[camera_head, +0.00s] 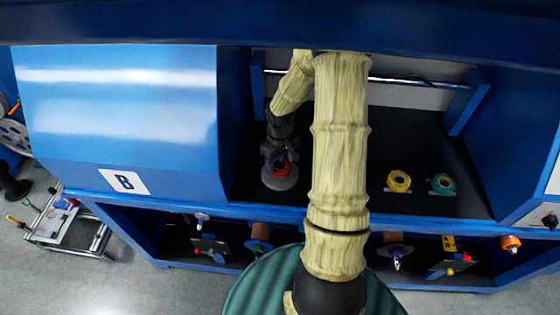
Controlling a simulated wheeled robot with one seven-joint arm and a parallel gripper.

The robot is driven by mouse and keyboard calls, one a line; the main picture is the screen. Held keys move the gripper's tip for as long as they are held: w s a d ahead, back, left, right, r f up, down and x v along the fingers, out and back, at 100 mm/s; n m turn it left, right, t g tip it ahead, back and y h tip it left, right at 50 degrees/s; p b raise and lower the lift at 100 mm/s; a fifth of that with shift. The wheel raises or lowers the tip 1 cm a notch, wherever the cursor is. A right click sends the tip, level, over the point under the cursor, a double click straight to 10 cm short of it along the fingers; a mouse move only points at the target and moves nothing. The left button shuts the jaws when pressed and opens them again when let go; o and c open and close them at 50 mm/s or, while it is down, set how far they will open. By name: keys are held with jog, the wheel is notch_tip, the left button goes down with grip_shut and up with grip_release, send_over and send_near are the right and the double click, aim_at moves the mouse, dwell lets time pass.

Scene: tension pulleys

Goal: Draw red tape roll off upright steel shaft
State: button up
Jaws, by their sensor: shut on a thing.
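My gripper (278,158) is at the end of my arm, left of the middle of the dark bay. It points down and is shut on the red tape roll (281,170), of which only small red parts show. The roll is just over a round grey base (280,182). The upright steel shaft is hidden by my gripper and the roll. I cannot tell how high the roll sits on the shaft.
A yellow tape roll (399,180) and a teal tape roll (443,183) stand to the right on the bay floor. A horizontal steel bar (420,81) spans the back. Blue housings wall both sides. A lower shelf holds several spindles.

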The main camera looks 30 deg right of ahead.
jog(key=shift+r+p, duration=1.55)
jog(key=shift+r, duration=0.05)
dwell(1.2)
jog(key=shift+r+p, duration=1.6)
jog(key=shift+r, duration=0.2)
jog(key=shift+r, duration=0.15)
